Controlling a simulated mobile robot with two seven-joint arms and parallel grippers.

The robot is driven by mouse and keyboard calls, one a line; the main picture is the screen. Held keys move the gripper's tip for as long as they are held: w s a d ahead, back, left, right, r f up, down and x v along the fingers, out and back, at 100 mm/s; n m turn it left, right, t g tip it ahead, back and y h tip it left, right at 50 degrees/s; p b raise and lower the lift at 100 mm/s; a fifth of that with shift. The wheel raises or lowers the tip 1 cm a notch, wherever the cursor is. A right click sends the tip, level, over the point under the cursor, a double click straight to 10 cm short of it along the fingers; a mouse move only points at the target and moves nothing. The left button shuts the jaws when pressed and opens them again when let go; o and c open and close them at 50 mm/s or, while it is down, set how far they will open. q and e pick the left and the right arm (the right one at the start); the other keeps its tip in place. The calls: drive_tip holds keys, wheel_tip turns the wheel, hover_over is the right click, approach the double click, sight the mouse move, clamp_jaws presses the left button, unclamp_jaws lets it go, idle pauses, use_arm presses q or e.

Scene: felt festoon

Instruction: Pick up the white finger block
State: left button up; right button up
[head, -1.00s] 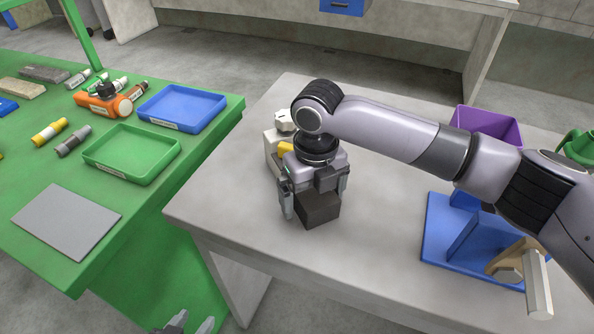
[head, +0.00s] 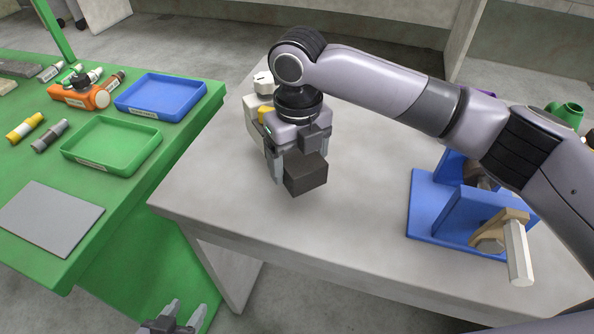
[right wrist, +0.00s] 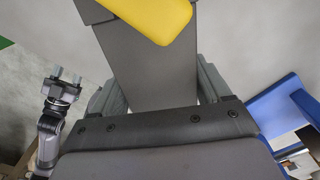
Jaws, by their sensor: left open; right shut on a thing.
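My right gripper (head: 288,172) is shut on a dark grey block (head: 306,174) at the near left of the grey table. The block also shows between the fingers in the right wrist view (right wrist: 152,70). A white body with a knob (head: 262,84) and a yellow part (head: 265,114) stands just behind this gripper, partly hidden by it. A white six-sided bar (head: 518,252) sits on a tan piece at the blue fixture on the right. I cannot tell which white thing is the finger block. My left gripper (head: 184,316) is open and empty, low before the tables.
The blue fixture (head: 425,212) takes up the grey table's right side; its middle front is clear. The green table (head: 130,188) at left carries a blue tray (head: 120,104), a green tray (head: 70,158), a grey plate (head: 50,220) and several small tubes.

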wheel_tip(320, 180, up, 16)
drive_tip(key=shift+f, duration=0.2)
